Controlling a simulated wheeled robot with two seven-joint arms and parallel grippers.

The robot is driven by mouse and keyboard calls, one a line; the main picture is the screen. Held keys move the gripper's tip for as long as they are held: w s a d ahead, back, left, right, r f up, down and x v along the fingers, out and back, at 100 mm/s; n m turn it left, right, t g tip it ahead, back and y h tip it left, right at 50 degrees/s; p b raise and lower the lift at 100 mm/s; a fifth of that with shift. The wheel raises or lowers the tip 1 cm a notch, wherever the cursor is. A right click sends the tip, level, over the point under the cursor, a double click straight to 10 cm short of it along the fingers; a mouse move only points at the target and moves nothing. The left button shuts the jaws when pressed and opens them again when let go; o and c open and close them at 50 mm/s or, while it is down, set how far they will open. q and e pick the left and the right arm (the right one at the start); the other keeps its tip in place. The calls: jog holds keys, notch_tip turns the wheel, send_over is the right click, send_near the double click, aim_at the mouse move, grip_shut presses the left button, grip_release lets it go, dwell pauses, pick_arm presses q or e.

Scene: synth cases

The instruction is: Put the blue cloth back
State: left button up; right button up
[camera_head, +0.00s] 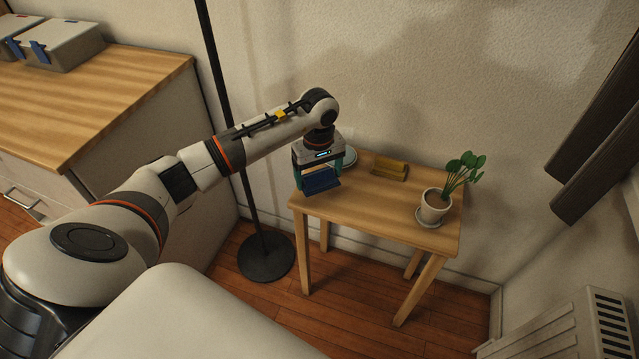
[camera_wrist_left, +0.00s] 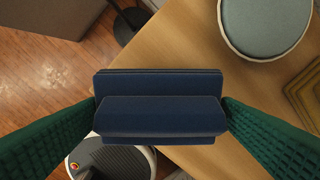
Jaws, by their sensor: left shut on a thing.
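The blue cloth (camera_head: 320,183) is a folded dark blue bundle at the left corner of the small wooden table (camera_head: 385,207). My left gripper (camera_head: 319,176) points down and is shut on it. In the left wrist view the cloth (camera_wrist_left: 160,105) sits between the two green fingers of my left gripper (camera_wrist_left: 160,112), one at each end. Whether the cloth touches the tabletop or hangs just above it, I cannot tell. My right gripper is not in view.
A folded yellow cloth (camera_head: 391,171) lies at the table's back. A round grey-topped object (camera_wrist_left: 266,22) stands behind my gripper. A potted plant (camera_head: 436,206) stands at the right. A lamp base (camera_head: 266,257) is on the floor. The table's front middle is clear.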

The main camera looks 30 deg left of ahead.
aim_at(319, 184)
pick_arm(q)
notch_tip(319, 184, down, 3)
jog(key=shift+f, duration=0.45)
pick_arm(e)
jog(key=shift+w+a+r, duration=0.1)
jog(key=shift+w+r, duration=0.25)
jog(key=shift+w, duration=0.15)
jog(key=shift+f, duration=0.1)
pick_arm(q)
jog(key=o, duration=0.7)
jog(key=shift+o, duration=0.2)
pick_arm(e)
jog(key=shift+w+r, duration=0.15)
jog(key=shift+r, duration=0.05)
pick_arm(q)
jog(key=shift+r, duration=0.1)
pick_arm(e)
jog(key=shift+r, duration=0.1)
